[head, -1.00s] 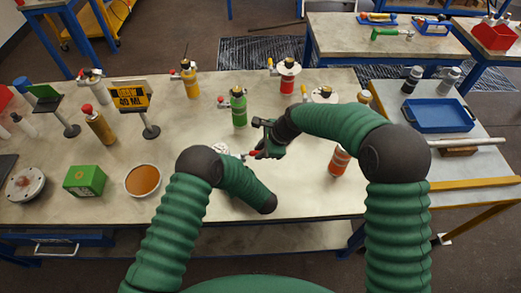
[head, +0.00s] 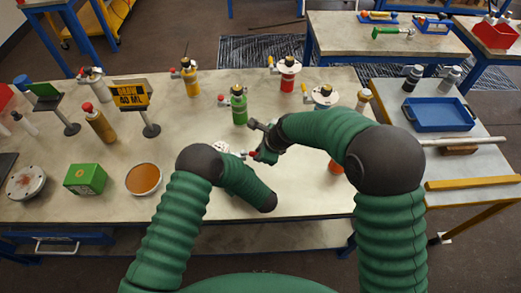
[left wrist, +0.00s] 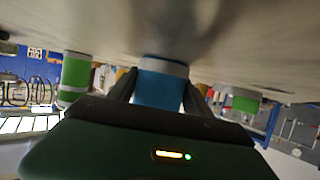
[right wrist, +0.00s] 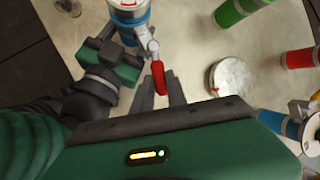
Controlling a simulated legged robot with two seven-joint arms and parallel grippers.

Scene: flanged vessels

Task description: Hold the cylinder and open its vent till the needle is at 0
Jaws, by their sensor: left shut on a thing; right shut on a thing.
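The blue cylinder (left wrist: 160,88) with a pale band stands between the fingers of my left gripper (left wrist: 160,98), which is shut on it. The right wrist view shows the cylinder (right wrist: 128,18) from above, with a white gauge face and a red mark at the top edge; the needle cannot be read. A red vent lever (right wrist: 158,78) sticks out from its metal valve, between the fingers of my right gripper (right wrist: 161,90), which is shut on it. In the head view my left arm hides most of the cylinder; my right gripper (head: 254,154) is beside its top.
A green cylinder (head: 239,108), a yellow one (head: 190,80) and a red one (head: 287,82) stand behind on the bench. A sign reading 40 ML (head: 132,95), a green box (head: 86,178) and an orange-brown dish (head: 144,179) are at left. A round flange (right wrist: 230,77) lies nearby.

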